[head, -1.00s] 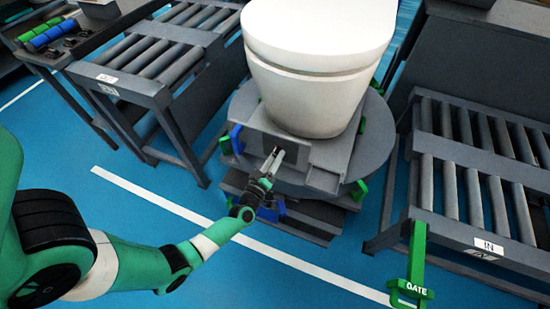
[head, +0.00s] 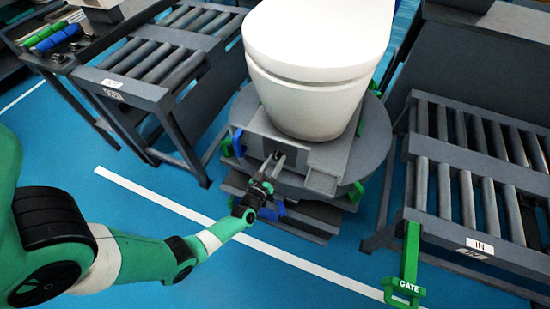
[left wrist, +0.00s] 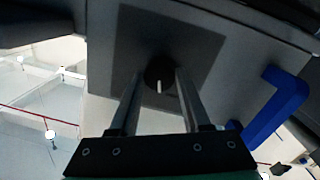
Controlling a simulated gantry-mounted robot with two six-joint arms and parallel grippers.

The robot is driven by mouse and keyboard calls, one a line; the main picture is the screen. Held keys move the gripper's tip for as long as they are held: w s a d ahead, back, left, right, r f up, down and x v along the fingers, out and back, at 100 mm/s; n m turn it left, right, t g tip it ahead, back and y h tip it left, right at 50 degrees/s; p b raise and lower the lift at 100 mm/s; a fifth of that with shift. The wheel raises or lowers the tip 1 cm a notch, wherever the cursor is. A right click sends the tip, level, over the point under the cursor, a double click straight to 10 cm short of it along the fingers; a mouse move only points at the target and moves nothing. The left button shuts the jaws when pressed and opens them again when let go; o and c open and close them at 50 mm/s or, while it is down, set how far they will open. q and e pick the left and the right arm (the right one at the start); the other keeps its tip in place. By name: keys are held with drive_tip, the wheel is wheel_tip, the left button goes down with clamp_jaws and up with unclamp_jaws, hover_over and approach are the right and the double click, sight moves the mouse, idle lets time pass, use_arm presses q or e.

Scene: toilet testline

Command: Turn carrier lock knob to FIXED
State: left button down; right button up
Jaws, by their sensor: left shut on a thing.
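The carrier (head: 322,158) is a grey platform bearing a white toilet (head: 318,65). Its lock knob (left wrist: 160,72) is a small, dark, round knob with a white pointer mark, on the carrier's front face in the left wrist view. The mark points toward the bottom of that picture. My left gripper (head: 275,160) reaches the carrier front from the lower left. In the left wrist view its two fingers (left wrist: 160,80) lie on either side of the knob, shut on it. No FIXED label is readable. The knob is hidden by the fingers in the head view. My right gripper is not in view.
A blue handle (left wrist: 275,105) sits right of the knob in the left wrist view. Roller conveyors stand left (head: 165,60) and right (head: 465,165) of the carrier. A green GATE handle (head: 408,275) hangs at the right conveyor. Blue floor in front is clear.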

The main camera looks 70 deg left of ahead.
use_arm(q)
drive_tip(key=m+p, duration=0.2)
drive_tip(key=m, duration=0.3)
drive_tip(key=shift+r+p, duration=0.2)
drive_tip(key=shift+p, duration=0.1)
drive_tip(key=m+p, duration=0.1)
drive_tip(key=m, duration=0.4)
drive_tip(key=shift+w+f+m, duration=0.1)
drive_tip(key=shift+m, duration=0.2)
drive_tip(key=shift+c, duration=1.8)
unclamp_jaws()
drive_tip(key=shift+d, duration=0.1)
